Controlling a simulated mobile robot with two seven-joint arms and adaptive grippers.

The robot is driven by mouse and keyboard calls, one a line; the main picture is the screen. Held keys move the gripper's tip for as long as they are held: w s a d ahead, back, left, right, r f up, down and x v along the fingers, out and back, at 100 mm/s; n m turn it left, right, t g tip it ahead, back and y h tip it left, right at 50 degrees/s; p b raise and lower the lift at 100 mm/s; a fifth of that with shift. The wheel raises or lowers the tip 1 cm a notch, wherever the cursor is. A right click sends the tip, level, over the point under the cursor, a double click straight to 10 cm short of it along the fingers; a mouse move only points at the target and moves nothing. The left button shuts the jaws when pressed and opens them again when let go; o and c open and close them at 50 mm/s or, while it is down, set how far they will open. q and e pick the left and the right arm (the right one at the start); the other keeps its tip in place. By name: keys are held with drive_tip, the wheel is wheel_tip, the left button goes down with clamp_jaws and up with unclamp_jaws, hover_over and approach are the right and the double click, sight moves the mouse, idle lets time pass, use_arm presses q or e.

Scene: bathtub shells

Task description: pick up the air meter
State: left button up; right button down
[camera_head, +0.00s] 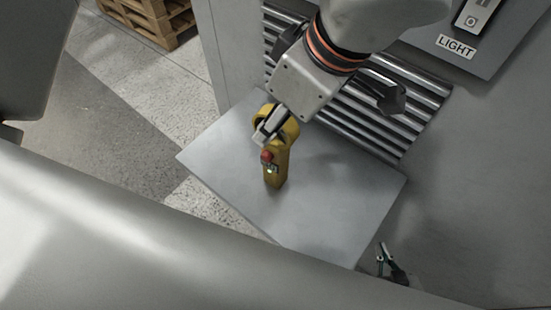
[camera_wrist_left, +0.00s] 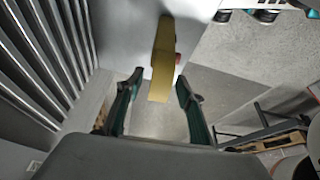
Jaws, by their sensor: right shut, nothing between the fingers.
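The air meter (camera_head: 276,168) is yellow with a red knob on its front and a ring-like top. It stands upright on a grey metal shelf (camera_head: 335,205). My right gripper (camera_head: 268,128) is shut and empty, at the meter's top and partly covering it in the head view; I cannot tell whether they touch. The left wrist view shows the meter (camera_wrist_left: 161,62) ahead, framed between the open, dark green fingers of my left gripper (camera_wrist_left: 158,92). Only the fingers of my left gripper (camera_head: 391,266) show in the head view, beside the shelf's right corner, apart from the meter.
A wall with metal slats (camera_head: 385,115) stands behind the shelf, with a LIGHT switch panel (camera_head: 478,18) at upper right. A wooden pallet (camera_head: 150,18) lies on the floor beyond. The shelf is otherwise bare.

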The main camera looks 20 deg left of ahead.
use_arm(q)
drive_tip(key=shift+w+a+f, duration=0.1)
drive_tip(key=shift+a+f, duration=0.05)
drive_tip(key=shift+f, duration=0.4)
clamp_jaws()
drive_tip(key=shift+r, duration=0.15)
